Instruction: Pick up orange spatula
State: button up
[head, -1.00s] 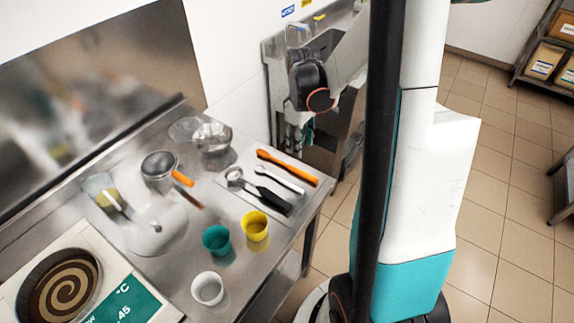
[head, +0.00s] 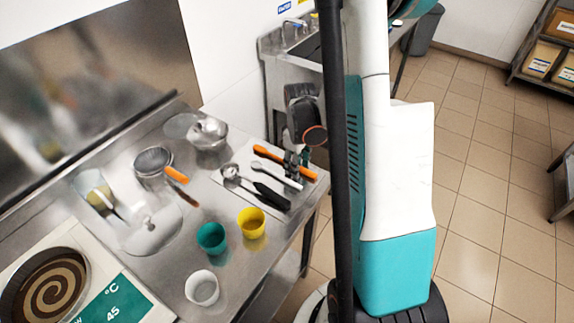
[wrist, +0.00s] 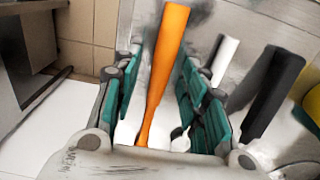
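The orange spatula (head: 284,161) lies on a light mat (head: 232,182) near the right end of the steel table. In the wrist view the spatula (wrist: 165,65) runs lengthwise between the two teal-padded fingers of my gripper (wrist: 160,82). The gripper is open, with a visible gap on each side of the spatula. In the head view my gripper (head: 297,158) is at the spatula's right part and hides some of it. Whether the fingertips touch the mat cannot be told.
A white-handled utensil (head: 277,174) lies close beside the spatula, and near the right finger in the wrist view (wrist: 225,58). A black-handled scoop (head: 270,196) is farther forward. Yellow (head: 251,223), teal (head: 211,238) and white (head: 202,288) cups stand nearby. A sink (head: 290,55) is behind.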

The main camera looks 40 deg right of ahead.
grip_shut()
jog(key=shift+r, duration=0.1)
